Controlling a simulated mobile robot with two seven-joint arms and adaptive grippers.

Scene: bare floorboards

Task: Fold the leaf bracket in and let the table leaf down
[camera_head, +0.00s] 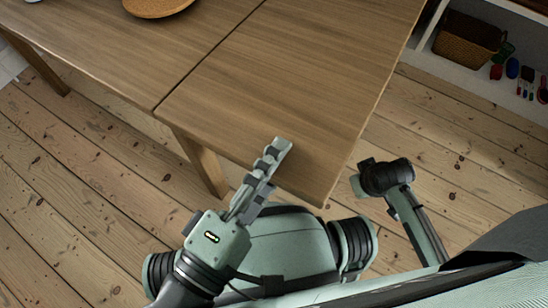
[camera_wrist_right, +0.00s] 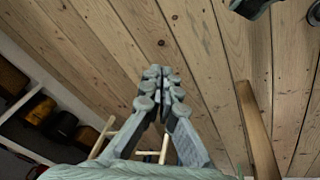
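The wooden table leaf (camera_head: 285,90) stands level with the fixed tabletop (camera_head: 130,55), with a dark seam between them. My left gripper (camera_head: 283,146) is at the leaf's front edge, its fingertips overlapping the leaf in the head view. I see its fingers nearly edge-on and cannot tell whether they are parted or touch the leaf. My right gripper (camera_wrist_right: 160,73) is shut in the right wrist view, its tips together with nothing visible between them. It points over floorboards. The leaf bracket is hidden under the leaf in the head view; I cannot identify it in the wrist view.
A round board (camera_head: 158,5) lies on the fixed tabletop. A table leg (camera_head: 200,162) stands near the seam. A white shelf with a wicker basket (camera_head: 467,40) and small coloured items is at the upper right. A wooden bar (camera_wrist_right: 257,130) runs right of my right gripper.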

